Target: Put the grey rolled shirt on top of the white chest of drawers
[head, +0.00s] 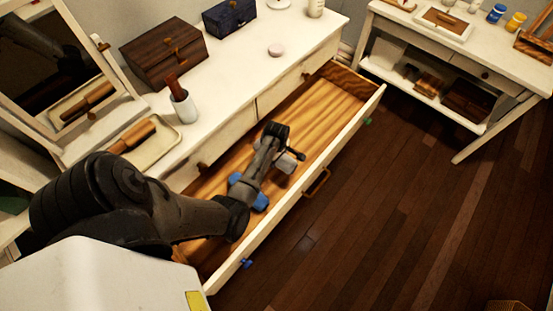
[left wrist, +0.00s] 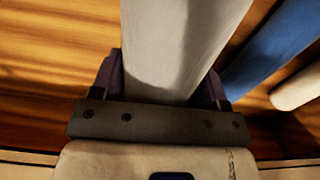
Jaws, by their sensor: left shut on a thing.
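My left gripper (head: 288,154) reaches down into the open wooden drawer of the white chest of drawers (head: 318,28). It is shut on the grey rolled shirt (head: 286,164). In the left wrist view the grey roll (left wrist: 182,45) lies between the two fingers, with wood beneath it. Whether the roll touches the drawer floor I cannot tell. A blue roll (head: 248,193) lies in the drawer, partly hidden by my arm; it also shows in the left wrist view (left wrist: 275,45). My right gripper is not in view.
The chest top carries a brown box (head: 160,55), a dark blue box (head: 229,18), a white cup (head: 183,108), a pink round item (head: 275,50) and a tray (head: 155,148). Bare top lies between them. A mirror stands left. A pale roll (left wrist: 298,89) lies beside the blue one.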

